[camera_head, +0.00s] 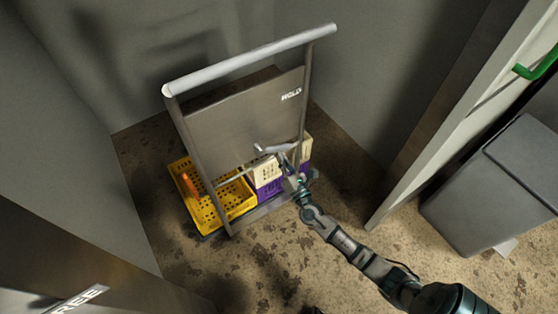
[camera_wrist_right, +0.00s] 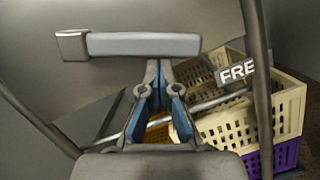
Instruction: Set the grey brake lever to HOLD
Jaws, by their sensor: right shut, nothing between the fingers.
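The grey brake lever (camera_head: 274,149) is on the lower part of the trolley's metal panel (camera_head: 240,118). In the head view it points right, roughly level. A HOLD label (camera_head: 291,93) is higher up at the panel's right. In the right wrist view the lever (camera_wrist_right: 145,44) is a flat bar with a square block at its left end. A partly hidden label reading FRE (camera_wrist_right: 237,71) is lower right of it. My right gripper (camera_head: 286,162) is shut and empty. Its fingertips (camera_wrist_right: 159,66) are just below the bar in the wrist view; contact cannot be told. My left gripper is out of view.
The trolley's handle bar (camera_head: 250,59) crosses above the panel. A yellow crate (camera_head: 238,193) and cream and purple crates (camera_head: 267,187) are on the trolley. Grey walls stand close behind. A grey bin (camera_head: 500,185) is at right. Speckled floor (camera_head: 270,265) in front is mostly free.

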